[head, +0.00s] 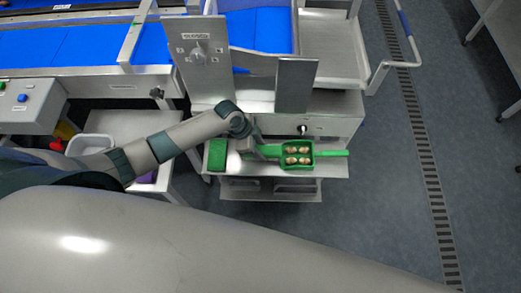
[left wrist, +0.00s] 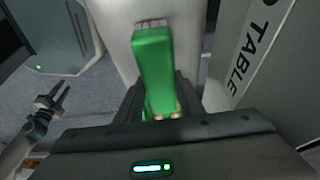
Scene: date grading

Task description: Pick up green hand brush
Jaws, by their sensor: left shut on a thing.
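My left gripper (head: 268,151) is over the cart's front shelf, at the left edge of a green tray (head: 298,164) that holds several brown dates. It is shut on a green piece, which I take for the green hand brush (left wrist: 153,60). In the left wrist view the brush runs up and away from between the fingers (left wrist: 160,98). A green bar (head: 332,153) sticks out to the right of the tray; I cannot tell which thing it belongs to. A forked grey part (left wrist: 52,99), perhaps my right gripper, shows at the left of the wrist view.
A green block (head: 217,158) lies on the shelf left of my gripper. The metal cart (head: 340,103) with upright panels stands behind. A blue conveyor (head: 50,47) is at the upper left. The floor (head: 385,190) on the right is clear.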

